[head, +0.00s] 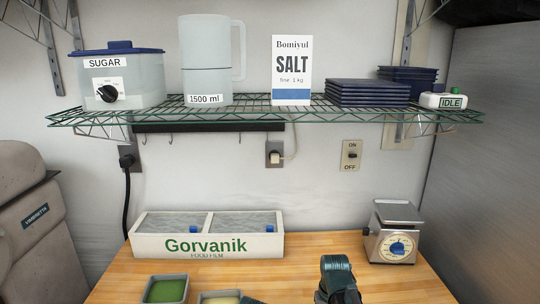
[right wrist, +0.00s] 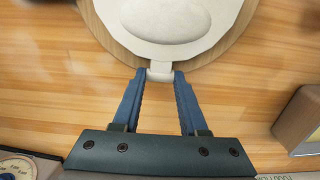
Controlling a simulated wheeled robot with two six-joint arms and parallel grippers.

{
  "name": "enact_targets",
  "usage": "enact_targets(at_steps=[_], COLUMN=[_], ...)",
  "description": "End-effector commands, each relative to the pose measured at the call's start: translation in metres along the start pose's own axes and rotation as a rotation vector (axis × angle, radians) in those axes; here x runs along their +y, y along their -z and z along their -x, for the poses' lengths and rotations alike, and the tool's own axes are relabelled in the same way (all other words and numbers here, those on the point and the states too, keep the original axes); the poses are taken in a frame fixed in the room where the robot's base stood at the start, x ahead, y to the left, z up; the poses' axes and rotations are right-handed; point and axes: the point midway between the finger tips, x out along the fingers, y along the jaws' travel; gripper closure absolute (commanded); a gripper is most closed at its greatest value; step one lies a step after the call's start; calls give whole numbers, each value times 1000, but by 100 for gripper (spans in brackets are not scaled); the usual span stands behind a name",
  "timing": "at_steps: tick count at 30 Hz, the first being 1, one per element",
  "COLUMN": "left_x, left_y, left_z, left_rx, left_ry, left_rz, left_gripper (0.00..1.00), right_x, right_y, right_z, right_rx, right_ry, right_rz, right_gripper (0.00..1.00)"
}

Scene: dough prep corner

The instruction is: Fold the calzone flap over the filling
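The pale calzone dough (right wrist: 215,36) lies at the top of the right wrist view, cut off by the frame edge. A smooth raised oval (right wrist: 165,17) shows on it; no separate filling can be made out. A small white tab (right wrist: 160,75) sticks out from the dough's lower edge. My right gripper (right wrist: 160,73) has its two blue fingertips on either side of this tab, with no clear gap, and appears shut on it. The head view shows a dark part of my right arm at the bottom, but not the calzone. My left gripper is not clearly visible.
A round wooden board (right wrist: 112,40) lies under the dough. The Gorvanik film box (head: 150,243), a scale (head: 390,248), a green-filled tub (head: 165,290) and a cream-filled tub (head: 220,297) stand on the wooden table. A wire shelf (head: 265,115) hangs above.

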Motion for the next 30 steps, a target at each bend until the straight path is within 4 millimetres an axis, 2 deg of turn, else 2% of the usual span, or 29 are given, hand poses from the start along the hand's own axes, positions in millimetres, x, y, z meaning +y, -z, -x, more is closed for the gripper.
enact_targets(at_steps=[1, 6, 13, 21, 30], left_x=[0, 0, 0, -1, -1], left_y=[0, 0, 0, -1, -1], left_z=[0, 0, 2, 13, 15], left_rx=[0, 0, 0, 0, 0], left_ry=[0, 0, 0, 0, 0], left_rz=[0, 0, 0, 0, 0], left_gripper=[28, 28, 28, 28, 28], right_x=[0, 0, 0, 0, 0], right_y=[0, 0, -2, -12, -9], right_z=[0, 0, 2, 16, 20], right_rx=[0, 0, 11, 163, 222], right_ry=[0, 0, 0, 0, 0], right_rz=[0, 0, 0, 0, 0], right_gripper=[71, 100, 100, 100, 100])
